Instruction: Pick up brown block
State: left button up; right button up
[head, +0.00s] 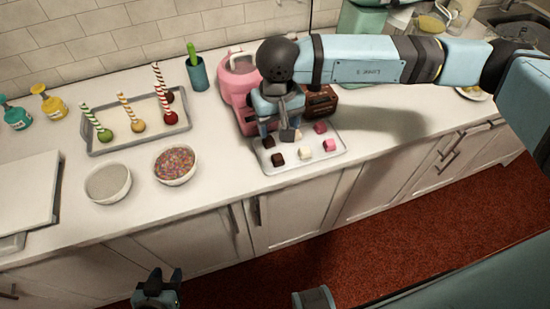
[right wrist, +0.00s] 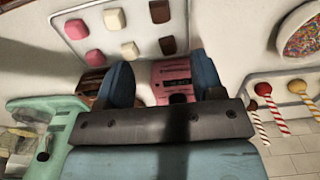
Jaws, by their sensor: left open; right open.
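Two brown blocks lie on the left side of a small pale tray (head: 291,160). One brown block (head: 268,142) is farther back, the other brown block (head: 277,159) nearer the front edge. In the right wrist view the brown blocks show near the top, one at the edge (right wrist: 160,11) and one lower (right wrist: 168,44). My right gripper (head: 279,132) is open and empty above the back of the tray, apart from the blocks; its spread fingers (right wrist: 162,76) show in the wrist view. My left gripper (head: 158,284) is open and empty, low in front of the cabinets.
Pink blocks (head: 329,146) and cream blocks (head: 304,153) share the tray. A pink appliance (head: 234,82) and a brown toaster-like box (head: 321,101) stand close behind. Left are a sprinkle bowl (head: 175,164), a pale bowl (head: 108,183) and a cake-pop tray (head: 154,140).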

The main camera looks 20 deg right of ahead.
send_over(278, 162)
jog(key=f, duration=0.6)
jog(key=shift+w+p, duration=0.3)
jog(key=shift+s+f, duration=0.15)
jog(key=shift+f, duration=0.35)
notch_tip(278, 162, down, 4)
jog(key=shift+s+r+p, duration=0.1)
jog(key=shift+r+p, duration=0.1)
jog(key=shift+p, duration=0.5)
jog(key=shift+f, duration=0.25)
jog(key=c, duration=1)
